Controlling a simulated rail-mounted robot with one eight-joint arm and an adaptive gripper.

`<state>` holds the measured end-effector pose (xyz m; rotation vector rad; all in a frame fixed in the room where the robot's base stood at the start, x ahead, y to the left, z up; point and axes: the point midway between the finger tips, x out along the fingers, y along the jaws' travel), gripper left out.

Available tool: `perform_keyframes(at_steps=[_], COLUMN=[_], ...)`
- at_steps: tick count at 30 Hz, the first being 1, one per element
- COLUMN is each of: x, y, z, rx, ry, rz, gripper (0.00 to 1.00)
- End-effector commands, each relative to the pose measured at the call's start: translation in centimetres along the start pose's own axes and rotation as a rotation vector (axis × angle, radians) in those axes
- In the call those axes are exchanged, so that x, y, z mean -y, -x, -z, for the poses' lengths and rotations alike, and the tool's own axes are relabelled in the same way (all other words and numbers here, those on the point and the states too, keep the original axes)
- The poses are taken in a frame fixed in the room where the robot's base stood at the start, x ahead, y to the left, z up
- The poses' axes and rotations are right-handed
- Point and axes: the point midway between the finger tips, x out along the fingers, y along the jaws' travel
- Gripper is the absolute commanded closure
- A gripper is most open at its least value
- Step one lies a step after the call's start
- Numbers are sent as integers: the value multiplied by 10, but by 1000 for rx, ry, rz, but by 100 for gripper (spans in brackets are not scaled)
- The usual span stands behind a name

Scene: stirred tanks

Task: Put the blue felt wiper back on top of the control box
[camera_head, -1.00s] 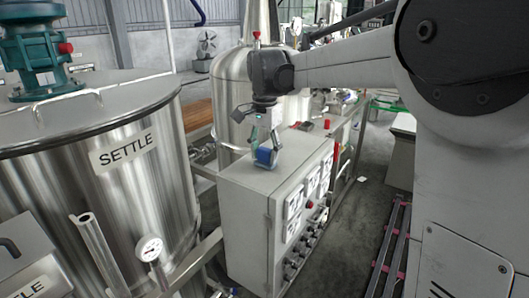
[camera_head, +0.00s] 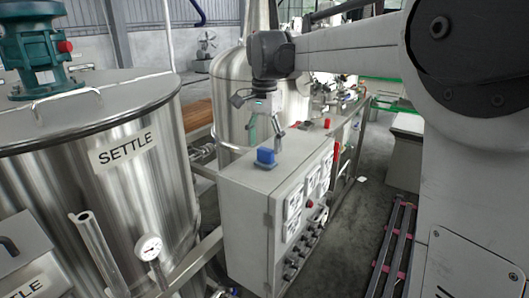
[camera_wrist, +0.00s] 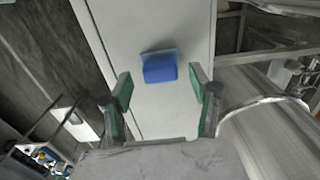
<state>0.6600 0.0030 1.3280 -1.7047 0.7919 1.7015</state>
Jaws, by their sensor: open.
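The blue felt wiper (camera_head: 265,156) rests on the top of the control box (camera_head: 243,178), near its front left end. In the wrist view the wiper (camera_wrist: 160,67) lies on the pale box top (camera_wrist: 150,25), beyond my fingertips and between their lines. My gripper (camera_head: 266,136) is open and empty, above the wiper and apart from it. Its two green-padded fingers (camera_wrist: 161,88) are spread wide in the wrist view.
A large steel tank marked SETTLE (camera_head: 95,175) stands at the left, and another steel tank (camera_head: 232,95) stands behind the box. The floor (camera_head: 350,210) to the right of the box shows some free room.

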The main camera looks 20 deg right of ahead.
Motion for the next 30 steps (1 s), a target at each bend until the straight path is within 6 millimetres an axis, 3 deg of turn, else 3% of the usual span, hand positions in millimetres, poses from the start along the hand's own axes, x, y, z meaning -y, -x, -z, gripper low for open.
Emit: perform_keyframes(at_steps=[9, 15, 25, 30], x=[0, 0, -1, -18], y=[58, 80, 88, 85], z=[0, 0, -1, -14], rx=[0, 0, -2, -30], ry=[0, 0, 4, 61], rz=[0, 0, 2, 33], gripper=[43, 43, 43, 43])
